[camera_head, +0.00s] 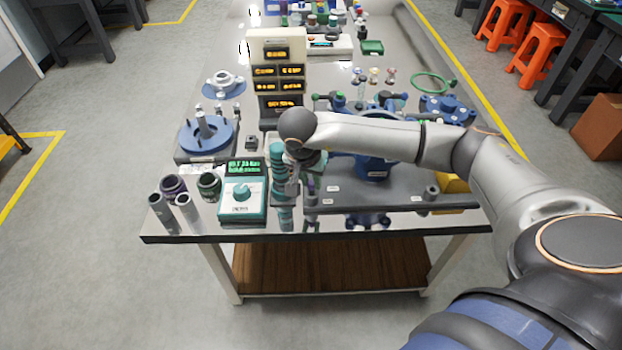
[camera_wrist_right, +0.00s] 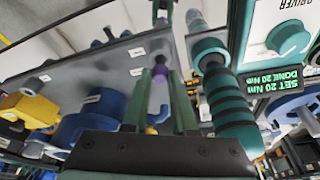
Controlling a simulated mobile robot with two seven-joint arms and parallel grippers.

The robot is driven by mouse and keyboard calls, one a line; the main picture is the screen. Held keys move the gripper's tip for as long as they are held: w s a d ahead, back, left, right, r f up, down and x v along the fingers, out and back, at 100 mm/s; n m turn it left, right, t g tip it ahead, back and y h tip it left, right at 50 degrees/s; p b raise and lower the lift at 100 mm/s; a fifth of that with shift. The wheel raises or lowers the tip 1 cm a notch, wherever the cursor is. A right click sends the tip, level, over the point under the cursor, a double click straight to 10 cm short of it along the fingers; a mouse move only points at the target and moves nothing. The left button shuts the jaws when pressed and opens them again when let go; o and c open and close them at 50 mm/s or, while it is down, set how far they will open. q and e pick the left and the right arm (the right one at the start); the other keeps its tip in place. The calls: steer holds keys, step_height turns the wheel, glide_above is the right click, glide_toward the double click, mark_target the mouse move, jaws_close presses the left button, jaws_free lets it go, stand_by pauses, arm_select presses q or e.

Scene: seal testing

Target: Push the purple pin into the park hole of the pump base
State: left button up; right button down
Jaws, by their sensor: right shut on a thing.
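My right gripper (camera_head: 308,184) reaches in from the right, pointing down at the front left corner of the grey pump base (camera_head: 400,196). In the right wrist view its two green fingers (camera_wrist_right: 160,80) are shut on the purple pin (camera_wrist_right: 159,73), with a pale shaft showing between them. In the head view the pin is mostly hidden by the gripper and wrist. The base carries a blue pump body (camera_head: 375,165) and small white labels. I cannot make out the park hole or whether the pin touches it. My left gripper is not in view.
A teal ribbed driver (camera_head: 279,185) stands close left of my right gripper, beside a teal torque box (camera_head: 242,200). Dark cups and grey tubes (camera_head: 185,205) stand at the front left. A yellow block (camera_head: 453,183) is at the right. The table's front edge is close.

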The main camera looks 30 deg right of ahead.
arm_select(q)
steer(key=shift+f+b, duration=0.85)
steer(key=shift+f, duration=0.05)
arm_select(e)
steer(key=shift+f, duration=0.95)
steer(key=c, duration=0.6)
jaws_free()
steer(key=shift+c, duration=0.2)
step_height(320, 180, up, 3)
steer(key=shift+f+p, duration=0.1)
steer(key=shift+p, duration=1)
step_height(320, 180, up, 6)
steer(key=p, duration=0.4)
steer(key=shift+r, duration=0.25)
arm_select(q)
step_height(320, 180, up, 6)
arm_select(e)
steer(key=shift+f, duration=0.1)
